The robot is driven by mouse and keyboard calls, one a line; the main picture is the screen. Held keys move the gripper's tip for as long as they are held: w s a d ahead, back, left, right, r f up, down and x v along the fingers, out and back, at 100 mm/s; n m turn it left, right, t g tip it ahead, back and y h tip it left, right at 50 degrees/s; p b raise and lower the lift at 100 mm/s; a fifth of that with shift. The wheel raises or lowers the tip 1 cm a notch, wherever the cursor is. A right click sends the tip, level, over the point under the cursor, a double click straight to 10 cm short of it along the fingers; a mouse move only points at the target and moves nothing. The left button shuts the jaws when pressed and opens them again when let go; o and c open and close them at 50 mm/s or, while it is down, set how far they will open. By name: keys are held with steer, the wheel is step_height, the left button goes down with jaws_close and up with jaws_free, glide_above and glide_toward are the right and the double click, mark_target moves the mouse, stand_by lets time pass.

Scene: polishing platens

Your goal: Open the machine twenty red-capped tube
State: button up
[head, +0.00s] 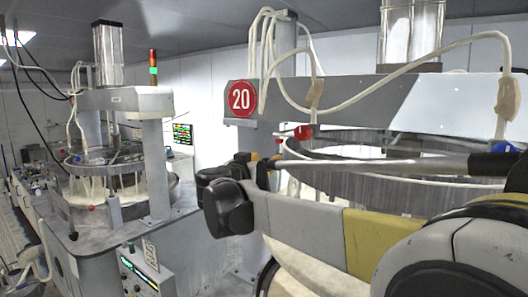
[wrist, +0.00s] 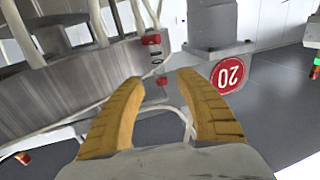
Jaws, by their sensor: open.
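The machine with the round red 20 sign (head: 240,98) fills the right of the head view; the sign also shows, upside down, in the wrist view (wrist: 228,74). A red cap (head: 303,132) sits under its grey beam, beside pale tubing. In the wrist view a red cap (wrist: 151,39) is ahead of my gripper, with a smaller red piece (wrist: 161,81) in line with the gap between the fingertips. My gripper (wrist: 159,79) has two yellow fingers spread apart, with nothing visibly held. In the head view my wrist and arm partly hide the gripper and the machine's drum.
A similar machine (head: 120,180) with a red-and-green signal light (head: 153,62) stands at left. Pale hoses (head: 400,72) loop over the machine with the 20 sign. Its metal drum (wrist: 60,85) is close at left in the wrist view.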

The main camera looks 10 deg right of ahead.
mark_target(278, 153)
steer(key=p+x, duration=0.1)
steer(key=x, duration=0.9)
steer(key=shift+d+p, duration=0.2)
steer(key=shift+p, duration=0.2)
jaws_close()
